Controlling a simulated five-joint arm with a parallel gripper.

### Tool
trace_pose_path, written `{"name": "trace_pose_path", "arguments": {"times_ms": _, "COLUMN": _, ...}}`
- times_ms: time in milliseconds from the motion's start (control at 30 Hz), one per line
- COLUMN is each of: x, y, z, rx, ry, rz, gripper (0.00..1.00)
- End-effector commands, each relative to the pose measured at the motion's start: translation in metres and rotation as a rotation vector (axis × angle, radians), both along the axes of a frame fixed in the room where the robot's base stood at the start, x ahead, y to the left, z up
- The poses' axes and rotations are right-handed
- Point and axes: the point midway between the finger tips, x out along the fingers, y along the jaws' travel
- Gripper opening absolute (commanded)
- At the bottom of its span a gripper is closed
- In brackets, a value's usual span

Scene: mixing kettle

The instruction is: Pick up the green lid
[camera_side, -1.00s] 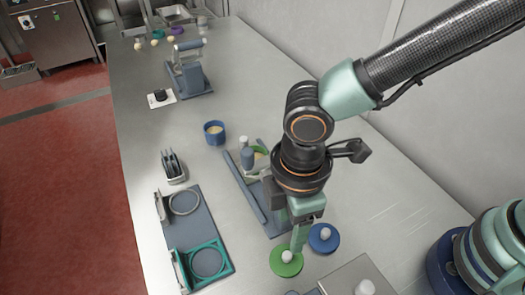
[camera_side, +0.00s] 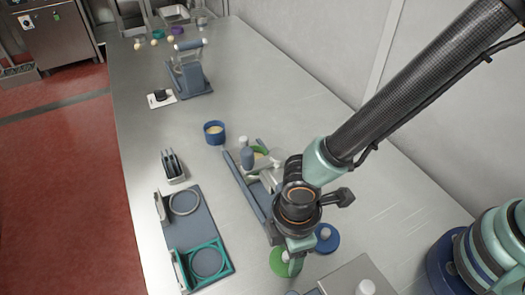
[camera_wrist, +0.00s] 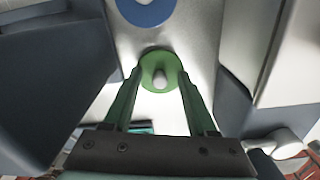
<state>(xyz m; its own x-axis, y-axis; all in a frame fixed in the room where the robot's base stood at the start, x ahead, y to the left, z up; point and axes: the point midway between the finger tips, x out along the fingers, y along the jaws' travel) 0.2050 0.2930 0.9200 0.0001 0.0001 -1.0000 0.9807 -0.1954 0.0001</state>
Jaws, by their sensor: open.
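The green lid (camera_side: 278,263) is a flat round disc with a pale knob. It lies on the steel table at the near end, beside the blue lid (camera_side: 327,242). My gripper (camera_side: 294,266) is low over it, with a finger overlapping the lid's right part in the side view. In the wrist view the green lid (camera_wrist: 160,58) and its pale knob (camera_wrist: 160,78) show between the two open green fingers (camera_wrist: 160,82). The fingers are on either side of the knob and apart from it. Exact height above the table cannot be told.
The blue lid also shows at the top of the wrist view (camera_wrist: 146,10). A grey box with a white knob (camera_side: 362,287) stands to the right. A slate tray (camera_side: 243,193) with bottles and a green-rimmed pot is behind. A teal ring holder (camera_side: 228,270) lies left.

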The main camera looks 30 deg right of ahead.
Motion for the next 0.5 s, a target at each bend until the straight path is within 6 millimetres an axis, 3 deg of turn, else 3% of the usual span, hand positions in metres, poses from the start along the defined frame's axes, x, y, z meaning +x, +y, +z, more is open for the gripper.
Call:
{"name": "trace_pose_path", "arguments": {"times_ms": 100, "x": 0.0001, "y": 0.0002, "z": 0.0003, "rx": 0.0, "ry": 0.0, "rz": 0.0, "gripper": 0.58}}
{"name": "trace_pose_path", "arguments": {"times_ms": 200, "x": 0.0001, "y": 0.0001, "z": 0.0004, "rx": 0.0, "ry": 0.0, "rz": 0.0, "gripper": 0.2}}
{"name": "trace_pose_path", "arguments": {"times_ms": 267, "x": 0.0001, "y": 0.0001, "z": 0.0004, "rx": 0.0, "ry": 0.0, "rz": 0.0, "gripper": 0.0}}
{"name": "trace_pose_path", "arguments": {"times_ms": 500, "x": 0.0001, "y": 0.0001, "z": 0.0005, "rx": 0.0, "ry": 0.0, "rz": 0.0, "gripper": 0.0}}
